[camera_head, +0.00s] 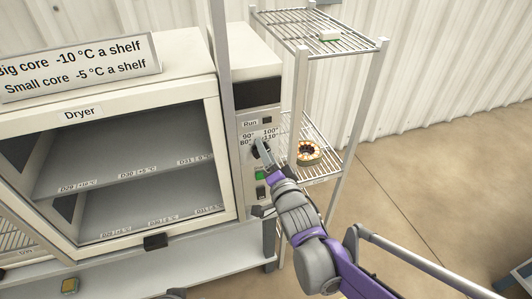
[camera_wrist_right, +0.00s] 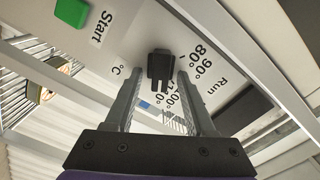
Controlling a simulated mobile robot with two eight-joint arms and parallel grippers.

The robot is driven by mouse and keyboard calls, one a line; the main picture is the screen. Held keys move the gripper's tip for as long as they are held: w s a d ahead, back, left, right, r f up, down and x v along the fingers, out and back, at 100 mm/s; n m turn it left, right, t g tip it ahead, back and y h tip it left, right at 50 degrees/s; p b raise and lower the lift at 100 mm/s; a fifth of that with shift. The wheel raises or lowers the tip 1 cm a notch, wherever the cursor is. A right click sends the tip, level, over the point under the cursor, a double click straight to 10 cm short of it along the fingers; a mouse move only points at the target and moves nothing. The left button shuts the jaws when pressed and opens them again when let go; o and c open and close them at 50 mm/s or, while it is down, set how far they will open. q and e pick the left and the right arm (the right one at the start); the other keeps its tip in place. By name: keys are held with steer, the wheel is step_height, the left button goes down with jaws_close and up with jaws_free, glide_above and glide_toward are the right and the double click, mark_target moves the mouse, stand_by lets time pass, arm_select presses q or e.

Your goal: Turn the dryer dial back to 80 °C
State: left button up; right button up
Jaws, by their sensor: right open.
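The dryer dial (camera_wrist_right: 160,62) is a small black knob on the white control panel, with 80°, 90°, 100° and 110° printed beside it. In the right wrist view it lies between the tips of my open right gripper (camera_wrist_right: 158,82), with gaps on both sides. Which mark the dial points at, I cannot tell for sure. In the head view my right gripper (camera_head: 262,148) is at the panel (camera_head: 245,180) and covers much of the dial. The dryer (camera_head: 150,145) stands left of the panel.
A green Start button (camera_wrist_right: 70,11) sits near the dial; it also shows below it in the head view (camera_head: 260,175). A wire rack (camera_head: 335,140) stands close on the right and holds a ring-shaped core (camera_head: 308,153). Open floor lies further right.

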jaws_close()
steer(key=shift+r+n, duration=0.1)
steer(key=shift+n, duration=0.2)
stand_by(0.3)
steer(key=shift+s+a+n+p, duration=0.2)
steer(key=shift+n+p, duration=1.15)
steer(key=shift+n, duration=2.55)
steer(key=shift+w+a+n+p, duration=0.1)
steer(key=shift+a+n+p, duration=0.2)
steer(key=shift+n+p, duration=2.35)
steer(key=shift+s+a+n+p, duration=0.15)
steer(key=shift+a+n, duration=0.1)
steer(key=shift+n, duration=4.9)
